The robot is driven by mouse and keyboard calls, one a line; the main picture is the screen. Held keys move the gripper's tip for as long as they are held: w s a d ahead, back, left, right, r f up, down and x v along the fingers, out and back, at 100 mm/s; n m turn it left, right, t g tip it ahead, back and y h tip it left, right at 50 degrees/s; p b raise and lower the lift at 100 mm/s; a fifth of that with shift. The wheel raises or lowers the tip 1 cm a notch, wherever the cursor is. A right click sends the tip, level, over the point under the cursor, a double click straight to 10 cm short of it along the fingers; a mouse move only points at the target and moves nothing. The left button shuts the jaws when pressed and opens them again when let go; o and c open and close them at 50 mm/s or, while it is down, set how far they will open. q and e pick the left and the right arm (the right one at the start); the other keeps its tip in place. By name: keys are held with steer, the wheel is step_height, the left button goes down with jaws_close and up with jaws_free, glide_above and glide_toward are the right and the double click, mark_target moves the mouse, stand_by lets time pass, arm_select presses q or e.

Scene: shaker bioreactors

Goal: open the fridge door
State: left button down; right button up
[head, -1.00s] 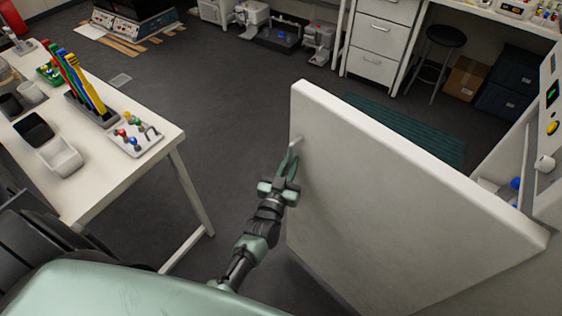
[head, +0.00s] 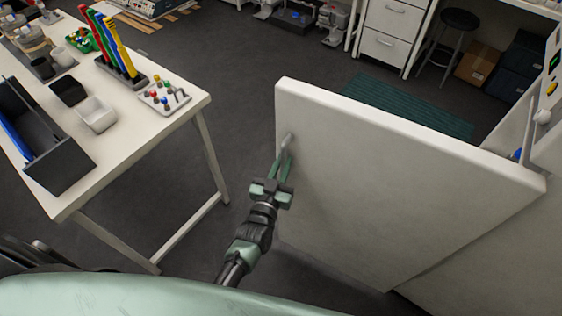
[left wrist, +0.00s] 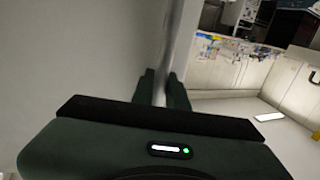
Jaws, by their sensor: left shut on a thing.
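The white fridge door (head: 390,185) stands swung open in the head view, its free edge toward the middle of the picture. A sliver of the fridge inside shows behind it at the right. My left gripper (head: 283,160) is shut on the grey door handle (head: 287,141) near the door's free edge. In the left wrist view the handle bar (left wrist: 168,55) runs up between the two dark fingers (left wrist: 162,88), with the pale door face (left wrist: 70,60) on the left. My right gripper is not in view.
A white table (head: 130,135) with racks, cups and a dark tray (head: 60,165) stands at the left. Dark floor (head: 220,85) lies free between table and door. A green mat (head: 410,105), stool (head: 455,25) and drawers (head: 392,30) are beyond the door.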

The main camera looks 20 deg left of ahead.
arm_select(q)
steer(key=c, duration=1.7)
jaws_free()
steer(key=s+b, duration=0.1)
steer(key=s, duration=0.6)
steer(key=shift+s+a, duration=0.2)
steer(key=shift+s, duration=0.15)
